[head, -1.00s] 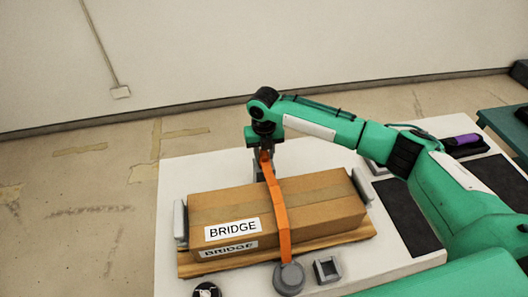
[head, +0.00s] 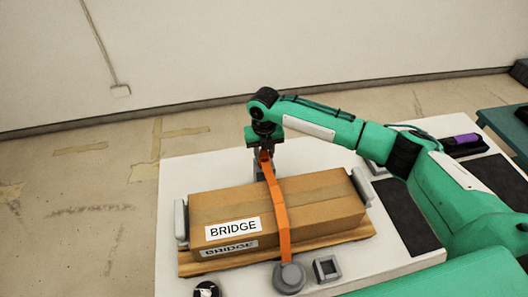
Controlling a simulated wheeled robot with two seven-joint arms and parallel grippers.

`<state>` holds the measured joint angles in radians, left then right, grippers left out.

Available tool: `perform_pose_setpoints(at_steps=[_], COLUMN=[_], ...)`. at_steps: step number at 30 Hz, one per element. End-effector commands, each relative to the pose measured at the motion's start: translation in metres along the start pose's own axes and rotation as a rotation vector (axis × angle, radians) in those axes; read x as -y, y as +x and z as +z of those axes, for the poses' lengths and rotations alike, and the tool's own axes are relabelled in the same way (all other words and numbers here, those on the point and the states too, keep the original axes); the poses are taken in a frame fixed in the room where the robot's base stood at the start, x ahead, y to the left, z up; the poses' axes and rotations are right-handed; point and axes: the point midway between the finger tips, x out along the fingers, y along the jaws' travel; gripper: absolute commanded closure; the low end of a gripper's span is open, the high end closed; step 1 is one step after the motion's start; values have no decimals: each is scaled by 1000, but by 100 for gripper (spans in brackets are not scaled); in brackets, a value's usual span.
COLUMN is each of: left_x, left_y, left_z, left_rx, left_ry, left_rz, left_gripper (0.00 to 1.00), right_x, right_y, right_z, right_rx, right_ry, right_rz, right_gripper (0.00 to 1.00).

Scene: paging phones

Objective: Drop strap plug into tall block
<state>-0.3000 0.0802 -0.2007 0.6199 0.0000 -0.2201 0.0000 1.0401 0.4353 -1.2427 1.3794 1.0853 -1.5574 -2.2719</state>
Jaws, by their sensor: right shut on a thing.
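An orange strap (head: 281,205) runs over the top of a cardboard box marked BRIDGE (head: 330,200), from a grey round reel (head: 289,278) at the front to the box's far side. My right gripper (head: 264,158) is behind the far edge of the box, shut on the strap's far end. The strap plug itself is hidden by the gripper and strap. A grey block (head: 260,173), seemingly the tall block, shows partly just below the gripper, behind the box. I cannot tell whether the plug is inside it. My left gripper is not in view.
The box lies on a wooden board (head: 190,268) between grey end stops (head: 181,220) on a white table (head: 400,265). A low grey square socket (head: 327,268) stands right of the reel. A dark tray with a purple thing (head: 466,138) is at the right.

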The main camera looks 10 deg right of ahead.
Motion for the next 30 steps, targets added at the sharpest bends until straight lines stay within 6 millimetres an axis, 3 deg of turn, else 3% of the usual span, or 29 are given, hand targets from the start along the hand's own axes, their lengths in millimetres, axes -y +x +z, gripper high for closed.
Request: perform_pose_setpoints(at_steps=[30], left_x=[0], left_y=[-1], left_z=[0], left_rx=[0], left_ry=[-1], left_rz=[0], left_gripper=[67], right_x=[0], right_y=[8], right_z=[0], right_rx=[0], right_ry=[0], right_rz=[0], right_gripper=[92])
